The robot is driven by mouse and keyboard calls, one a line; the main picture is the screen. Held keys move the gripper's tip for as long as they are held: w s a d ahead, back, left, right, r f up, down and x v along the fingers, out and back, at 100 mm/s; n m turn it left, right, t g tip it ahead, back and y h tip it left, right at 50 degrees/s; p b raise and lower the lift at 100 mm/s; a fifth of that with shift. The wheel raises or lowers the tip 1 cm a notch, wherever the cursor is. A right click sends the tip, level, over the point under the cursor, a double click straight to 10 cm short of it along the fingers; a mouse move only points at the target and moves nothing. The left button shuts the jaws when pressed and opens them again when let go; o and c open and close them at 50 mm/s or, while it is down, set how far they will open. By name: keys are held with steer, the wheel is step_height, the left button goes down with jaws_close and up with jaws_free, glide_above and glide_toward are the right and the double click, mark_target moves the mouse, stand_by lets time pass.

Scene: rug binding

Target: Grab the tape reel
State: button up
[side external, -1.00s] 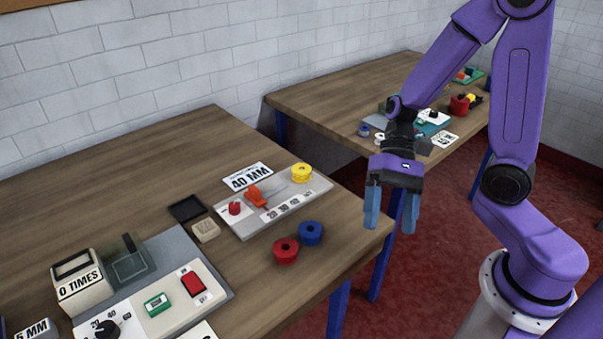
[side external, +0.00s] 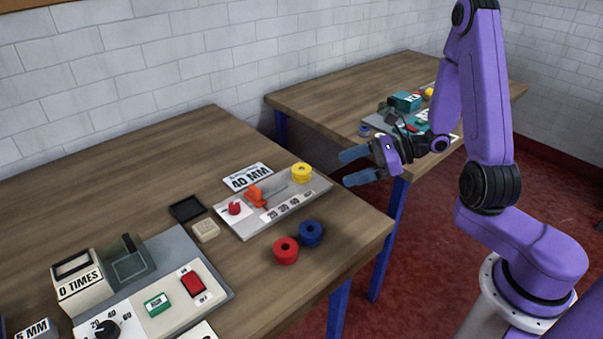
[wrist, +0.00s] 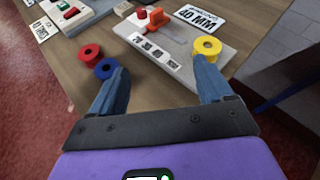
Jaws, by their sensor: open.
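Three reels are in view. A yellow reel (side external: 301,178) sits at the far right end of a grey board (side external: 238,230); in the wrist view it (wrist: 207,53) shows just past my right finger. A red reel (side external: 286,257) and a blue reel (side external: 311,239) stand side by side on the table in front of the board. In the wrist view the red reel (wrist: 88,56) and blue reel (wrist: 104,73) are near my left fingertip. My gripper (side external: 344,169) is open and empty, its fingers pointing left, to the right of the yellow reel and apart from it.
The board carries a red knob (side external: 235,208) and an orange piece (side external: 257,197), with a "40 MM" sign (side external: 247,178) behind. A grey machine with switches (side external: 180,245) stands front left. A second table (side external: 330,105) with items is behind. Bare tabletop lies around the red and blue reels.

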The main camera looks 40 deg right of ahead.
steer(key=d+f+m+t+h, duration=0.2)
steer(key=d+m+h, duration=0.1)
steer(key=d+m, duration=0.15)
glide_toward(306, 169)
steer(key=x, duration=0.5)
steer(key=shift+a+f, duration=0.15)
steer(key=shift+f, duration=0.3)
steer(key=shift+t, duration=0.3)
steer(key=shift+r+x, duration=0.15)
steer(key=shift+x, duration=1.2)
steer(key=shift+r+x, duration=0.1)
steer(key=shift+x, duration=1.2)
steer(key=shift+w, duration=0.1)
steer(key=c, duration=1.1)
